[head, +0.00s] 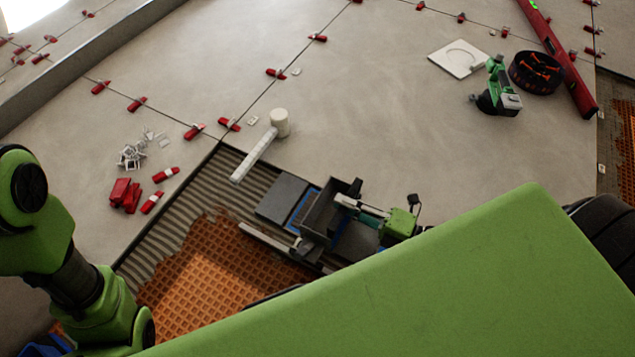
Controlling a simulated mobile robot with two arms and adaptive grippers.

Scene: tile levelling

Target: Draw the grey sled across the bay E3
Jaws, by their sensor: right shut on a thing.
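The grey sled (322,217) is a dark, open box-like frame with pale rails. It stands across the sunken bay, near the centre of the head view. The bay shows orange waffle matting (215,268) and ridged grey mortar (197,205) along its far and left sides. My right gripper (349,202) is at the sled's right side, shut on it; its fingers are small and partly hidden. The green panel of my body covers the near part of the bay. My left arm stands at the left, with its gripper out of sight.
A dark slab (282,197) lies left of the sled. A white-headed mallet (279,122) lies at the bay's far edge. Red wedges (125,194) and white clips (132,155) lie left. A green tool (497,92), black tub (536,71) and red level (562,58) lie at far right.

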